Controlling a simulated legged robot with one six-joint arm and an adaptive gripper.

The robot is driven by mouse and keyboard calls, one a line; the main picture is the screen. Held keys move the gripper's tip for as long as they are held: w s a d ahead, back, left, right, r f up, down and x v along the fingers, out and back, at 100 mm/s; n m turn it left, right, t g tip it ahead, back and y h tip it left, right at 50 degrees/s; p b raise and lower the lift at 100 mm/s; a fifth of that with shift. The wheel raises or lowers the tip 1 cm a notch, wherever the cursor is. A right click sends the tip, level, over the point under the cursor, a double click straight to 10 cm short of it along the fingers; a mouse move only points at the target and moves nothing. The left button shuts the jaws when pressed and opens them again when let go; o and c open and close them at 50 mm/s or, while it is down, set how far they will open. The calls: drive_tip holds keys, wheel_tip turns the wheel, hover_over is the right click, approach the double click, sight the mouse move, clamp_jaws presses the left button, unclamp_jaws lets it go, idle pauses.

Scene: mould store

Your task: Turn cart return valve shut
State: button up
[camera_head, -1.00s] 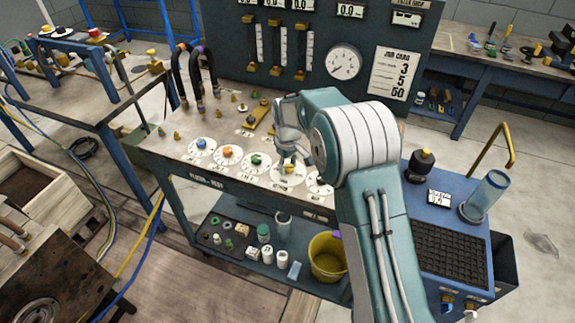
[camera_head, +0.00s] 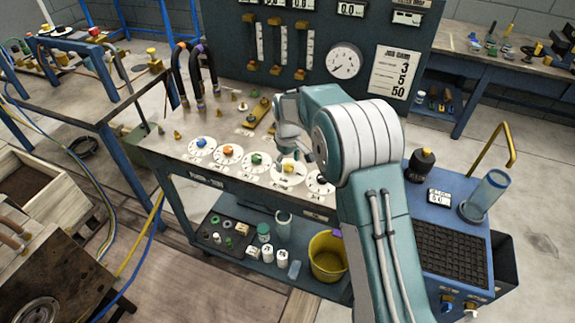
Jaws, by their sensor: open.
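A row of knobs on round white dials runs along the front of the flow bench's top. A blue knob (camera_head: 201,142), an orange knob (camera_head: 228,151), a green knob (camera_head: 256,159) and a yellow knob (camera_head: 288,168) show. A further dial (camera_head: 318,182) at the right is partly covered by my arm. My gripper (camera_head: 293,154) is open and empty, just above and beside the yellow knob. Whether a fingertip touches the knob cannot be told. I cannot tell which knob is the cart return valve; the labels are too small to read.
Dark hoses (camera_head: 193,78) rise at the bench's left. A panel with a round gauge (camera_head: 343,61) stands behind. A yellow bucket (camera_head: 326,258) and small containers fill the lower shelf. A blue cart (camera_head: 450,225) with a clear cylinder (camera_head: 484,196) stands at the right.

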sight(289, 166)
wheel_tip(289, 166, up, 11)
drive_tip(key=shift+f, duration=0.15)
idle(0.4)
drive_tip(key=s+d+r+m+t, duration=0.3)
drive_tip(key=s+d+r+m, duration=0.1)
drive_tip(key=s+d+r, duration=0.85)
drive_tip(key=s+d+f+m+t, duration=0.1)
drive_tip(key=s+d+m, duration=0.1)
drive_tip(key=s, duration=0.9)
drive_tip(key=s+d+m+t, duration=0.1)
drive_tip(key=s+d+m, duration=0.1)
drive_tip(key=s, duration=0.8)
drive_tip(key=shift+s+d+f+m+t, duration=0.25)
drive_tip(key=shift+s+f+m+t, duration=0.05)
drive_tip(key=shift+s+f+m, duration=0.1)
